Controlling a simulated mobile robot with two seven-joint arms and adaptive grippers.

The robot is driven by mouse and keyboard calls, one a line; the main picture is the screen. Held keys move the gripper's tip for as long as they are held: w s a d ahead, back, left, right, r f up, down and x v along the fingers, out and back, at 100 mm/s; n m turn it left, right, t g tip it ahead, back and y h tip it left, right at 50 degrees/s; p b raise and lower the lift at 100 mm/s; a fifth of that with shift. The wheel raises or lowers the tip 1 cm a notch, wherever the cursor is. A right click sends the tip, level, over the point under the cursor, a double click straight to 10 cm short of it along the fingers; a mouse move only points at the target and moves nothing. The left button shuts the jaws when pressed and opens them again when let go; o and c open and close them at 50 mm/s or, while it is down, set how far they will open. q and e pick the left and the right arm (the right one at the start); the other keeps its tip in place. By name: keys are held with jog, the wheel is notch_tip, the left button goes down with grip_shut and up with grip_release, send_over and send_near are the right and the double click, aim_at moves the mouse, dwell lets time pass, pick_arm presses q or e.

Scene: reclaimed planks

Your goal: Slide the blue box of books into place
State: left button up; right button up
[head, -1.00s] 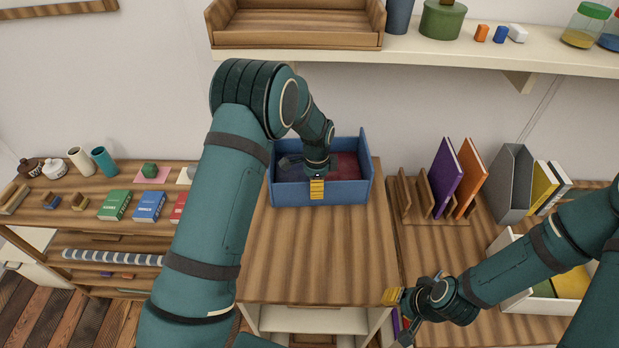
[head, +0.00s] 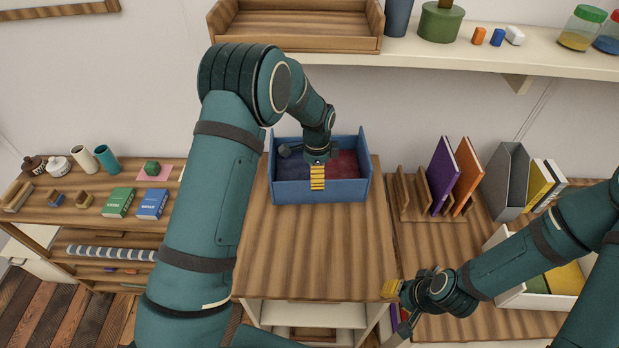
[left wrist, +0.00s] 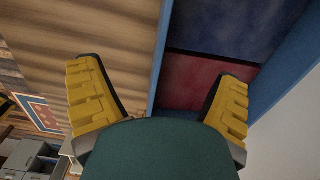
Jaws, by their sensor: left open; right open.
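The blue box (head: 345,190) stands near the back of the wooden table, by the wall, with a dark blue book (head: 298,172) and a red book (head: 343,165) lying in it. My left gripper (head: 304,170) is open at the box's front wall. In the left wrist view, the box wall (left wrist: 163,50) runs between the spread fingers (left wrist: 160,95); one finger is over the table and the other over the red book (left wrist: 195,80). I cannot tell whether they touch the box. My right gripper (head: 394,313) is open and empty by the table's right front edge.
The table (head: 320,250) is clear in front of the box. A wooden rack (head: 425,207) with purple and orange books stands to the right. A left side shelf holds books and jars. A wall shelf (head: 450,55) with a wooden tray hangs above.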

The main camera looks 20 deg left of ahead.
pick_arm(q)
jog(key=shift+s+f, duration=0.1)
notch_tip(320, 180, up, 8)
jog(key=shift+f, duration=0.15)
dwell(0.4)
